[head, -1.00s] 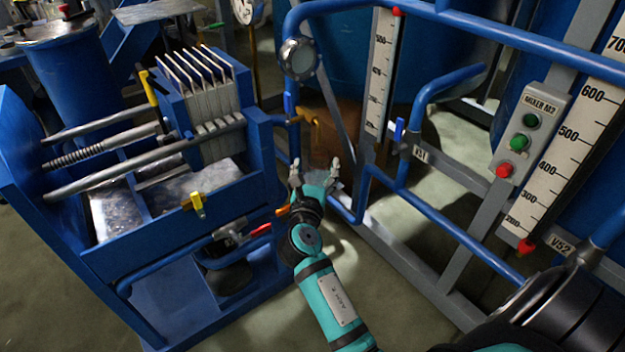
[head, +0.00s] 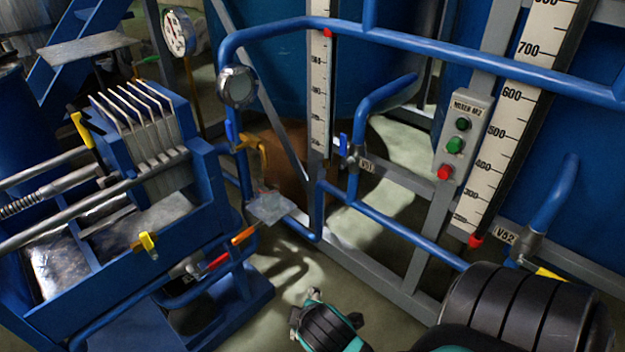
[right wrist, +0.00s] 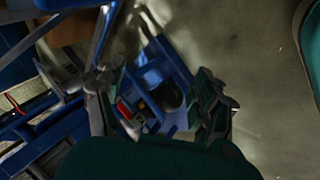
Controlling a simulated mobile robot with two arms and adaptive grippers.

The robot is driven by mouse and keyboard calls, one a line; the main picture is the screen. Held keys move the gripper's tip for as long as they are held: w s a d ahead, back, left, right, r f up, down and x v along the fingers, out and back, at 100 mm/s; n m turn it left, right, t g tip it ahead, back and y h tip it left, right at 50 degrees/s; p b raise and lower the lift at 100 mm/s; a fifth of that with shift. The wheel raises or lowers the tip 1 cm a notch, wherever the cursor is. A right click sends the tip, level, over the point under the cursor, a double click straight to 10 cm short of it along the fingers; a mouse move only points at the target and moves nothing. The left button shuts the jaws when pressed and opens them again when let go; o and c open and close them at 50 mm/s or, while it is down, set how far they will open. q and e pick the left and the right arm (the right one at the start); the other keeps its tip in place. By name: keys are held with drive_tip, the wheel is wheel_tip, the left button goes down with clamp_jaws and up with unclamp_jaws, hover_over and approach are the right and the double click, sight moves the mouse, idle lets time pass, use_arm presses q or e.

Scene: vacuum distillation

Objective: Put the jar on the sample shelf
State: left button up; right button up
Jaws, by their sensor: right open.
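I cannot make out a jar in any view. A small bare grey metal plate (head: 270,207) sticks out beside the blue pipe frame, near the filter press; I cannot tell whether it is the sample shelf. My right gripper (head: 325,318) is low in the head view, below the plate and apart from it. In the right wrist view its two fingers (right wrist: 155,100) are spread apart with nothing between them. My left gripper is not in view.
A blue filter press (head: 150,240) with pale plates stands at the left. Blue pipes (head: 430,240) and grey posts with level scales (head: 505,130) run along the right. A control box (head: 463,137) hangs on a post. Open floor (head: 285,270) lies between press and pipes.

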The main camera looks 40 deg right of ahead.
drive_tip(key=s+a+m+g+y, duration=0.2)
drive_tip(key=s+a+m+y, duration=0.1)
drive_tip(key=s, duration=0.4)
drive_tip(key=a+m, duration=0.1)
drive_tip(key=a, duration=0.1)
drive_tip(key=shift+s+a+f+m+g+y, duration=0.3)
drive_tip(key=shift+s+f, duration=0.05)
drive_tip(key=shift+w, duration=0.1)
